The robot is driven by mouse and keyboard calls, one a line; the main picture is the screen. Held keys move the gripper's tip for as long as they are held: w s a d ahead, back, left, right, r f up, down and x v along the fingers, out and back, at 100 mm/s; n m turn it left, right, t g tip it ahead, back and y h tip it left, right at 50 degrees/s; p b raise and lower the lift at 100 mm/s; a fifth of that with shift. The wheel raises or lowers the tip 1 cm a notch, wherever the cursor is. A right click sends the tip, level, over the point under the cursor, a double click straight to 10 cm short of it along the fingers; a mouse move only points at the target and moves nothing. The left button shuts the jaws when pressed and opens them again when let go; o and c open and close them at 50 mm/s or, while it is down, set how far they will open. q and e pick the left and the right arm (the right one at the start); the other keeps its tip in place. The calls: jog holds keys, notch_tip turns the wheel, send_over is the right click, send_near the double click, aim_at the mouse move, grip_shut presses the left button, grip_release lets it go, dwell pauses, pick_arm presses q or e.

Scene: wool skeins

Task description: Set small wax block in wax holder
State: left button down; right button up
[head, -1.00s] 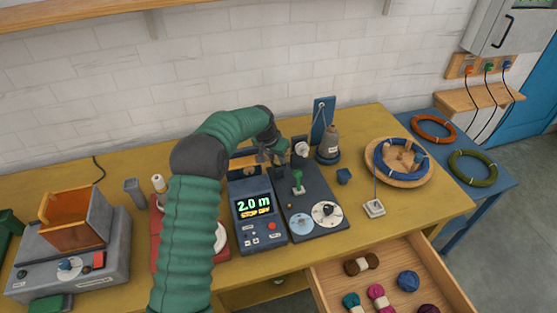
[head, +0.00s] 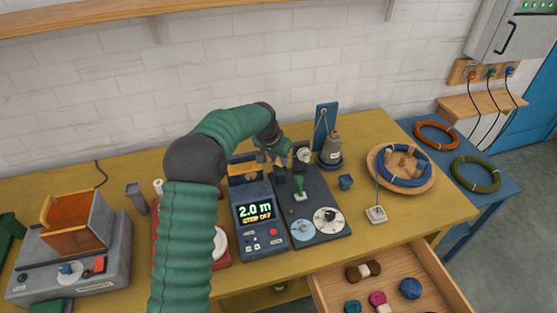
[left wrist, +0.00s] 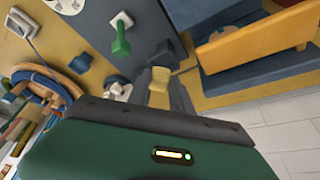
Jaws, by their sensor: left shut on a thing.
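My left gripper (head: 274,158) is over the back of the dark machine plate (head: 318,192), at its left side. In the left wrist view its dark fingers (left wrist: 163,95) are shut on a small pale-yellow block, the small wax block (left wrist: 160,77). The block shows at the fingertips; the fingers cover part of it. In the head view the gripper largely hides it. I cannot tell for certain which fitting is the wax holder; dark upright parts stand on the plate close to the gripper. My right gripper is not in view.
A green lever (head: 299,186) rises from the plate. The length counter (head: 260,222) is on the left. An open drawer (head: 440,271) holds several skeins.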

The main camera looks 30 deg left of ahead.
pick_arm(q)
jog(key=s+d+r+b, duration=0.1)
jog(key=s+d, duration=0.7)
jog(key=s, duration=0.4)
jog(key=s+d+m+p, duration=0.1)
jog(key=s+d+p, duration=0.45)
jog(key=d, duration=0.65)
jog(key=s+f+b, duration=0.1)
jog(key=s+f, duration=0.3)
jog(key=w+a+r+n+g+y, duration=0.1)
jog(key=w+a+r+n+y, duration=0.3)
jog(key=w+a+n, duration=0.7)
jog(key=shift+m+g+h, duration=0.3)
jog(key=shift+m+h, duration=0.2)
jog(key=w+a, duration=0.3)
jog(key=w, duration=0.1)
jog(key=w+a+p, duration=0.1)
jog(key=w+a, duration=0.2)
jog(key=w, duration=0.1)
jog(key=w+a+p, duration=0.1)
jog(key=w+a, duration=0.2)
jog(key=w, duration=0.1)
jog(key=shift+f, duration=0.3)
jog(key=shift+w+f, duration=0.15)
notch_tip(320, 180, down, 2)
jog(key=shift+d+f, duration=0.15)
jog(key=shift+f, duration=0.4)
